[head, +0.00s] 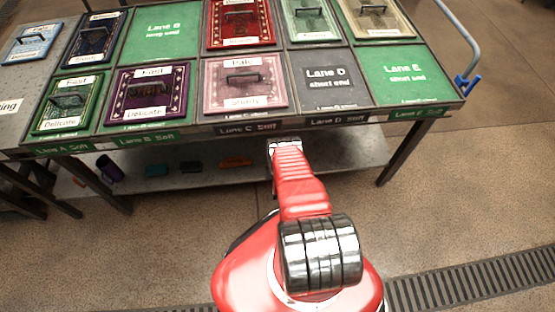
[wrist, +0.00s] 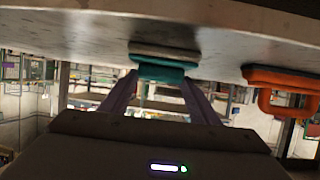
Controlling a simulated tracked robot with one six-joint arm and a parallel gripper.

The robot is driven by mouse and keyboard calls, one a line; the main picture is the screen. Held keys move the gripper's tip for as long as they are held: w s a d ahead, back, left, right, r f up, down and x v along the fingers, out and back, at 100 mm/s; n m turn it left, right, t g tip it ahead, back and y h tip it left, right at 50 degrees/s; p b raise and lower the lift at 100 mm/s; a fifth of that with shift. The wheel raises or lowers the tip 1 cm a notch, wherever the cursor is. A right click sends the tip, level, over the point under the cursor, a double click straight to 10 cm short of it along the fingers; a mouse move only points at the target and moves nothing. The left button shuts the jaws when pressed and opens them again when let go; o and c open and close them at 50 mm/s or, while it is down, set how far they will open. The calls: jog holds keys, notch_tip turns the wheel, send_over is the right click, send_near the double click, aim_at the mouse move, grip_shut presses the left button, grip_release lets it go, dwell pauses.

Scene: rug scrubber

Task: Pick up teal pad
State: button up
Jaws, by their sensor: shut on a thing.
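The teal pad (wrist: 162,55) is in the middle of the wrist view, with a pale layer against or very near the grey shelf surface; I cannot tell whether they touch. The wrist picture appears upside down. My gripper (wrist: 160,77) has its two purple-grey fingers on either side of the pad's teal handle part, shut on it. In the head view my red arm reaches to the table's front edge, and my fingers are hidden there. I cannot make out the held pad in that view.
An orange pad (wrist: 285,85) with a loop handle is right of the teal one.

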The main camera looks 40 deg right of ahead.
jog(key=shift+r, duration=0.1)
notch_tip(320, 180, up, 10)
dwell(0.8)
dwell(0.7)
